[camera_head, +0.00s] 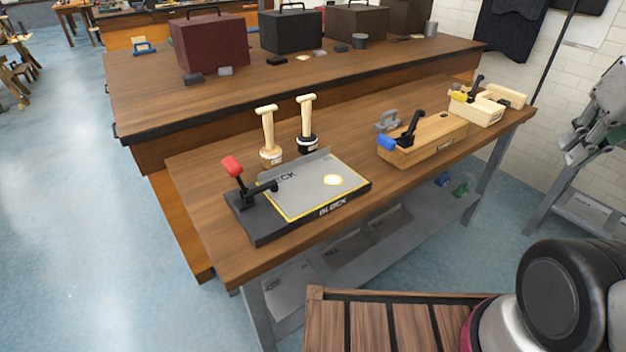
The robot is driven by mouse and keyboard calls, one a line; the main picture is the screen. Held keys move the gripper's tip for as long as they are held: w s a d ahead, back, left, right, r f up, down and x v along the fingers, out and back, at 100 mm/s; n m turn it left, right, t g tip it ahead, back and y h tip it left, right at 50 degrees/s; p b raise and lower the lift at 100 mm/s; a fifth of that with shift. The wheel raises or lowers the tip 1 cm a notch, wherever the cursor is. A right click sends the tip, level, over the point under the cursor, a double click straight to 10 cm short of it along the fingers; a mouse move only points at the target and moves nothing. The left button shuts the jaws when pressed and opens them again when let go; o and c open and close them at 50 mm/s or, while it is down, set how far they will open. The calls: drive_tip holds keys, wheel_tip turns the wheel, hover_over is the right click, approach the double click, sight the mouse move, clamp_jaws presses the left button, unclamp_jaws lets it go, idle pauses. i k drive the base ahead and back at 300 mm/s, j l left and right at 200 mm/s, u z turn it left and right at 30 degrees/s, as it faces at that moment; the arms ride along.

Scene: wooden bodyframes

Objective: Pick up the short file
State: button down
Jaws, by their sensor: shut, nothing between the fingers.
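I cannot make out a short file for certain in the head view. Two upright tools with pale T-shaped handles stand on the front wooden workbench: the left one (268,135) has a pale base, and the right one (307,122) has a dark base. They stand behind a black block fixture (262,226) with a grey plate (315,186) and a red-tipped lever (233,168). My gripper is not visible. Only a rounded black and silver part of my arm shows at the lower right.
A wooden clamp block (425,140) with a blue-tipped lever and another pale block (476,108) sit further right on the bench. A longer bench behind carries several dark toolboxes (208,42). A slatted wooden surface (375,325) lies at the bottom.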

sight(385, 125)
drive_tip(key=u, duration=0.25)
drive_tip(key=i+l+u, duration=0.2)
drive_tip(key=l+u, duration=0.2)
drive_tip(key=i+l+u, duration=0.15)
drive_tip(key=l+u, duration=0.25)
drive_tip(key=i+l+u, duration=0.1)
drive_tip(key=l, duration=0.45)
drive_tip(key=i+l, duration=0.15)
drive_tip(key=l, duration=0.4)
drive_tip(key=i+l+u, duration=0.15)
drive_tip(key=l, duration=0.4)
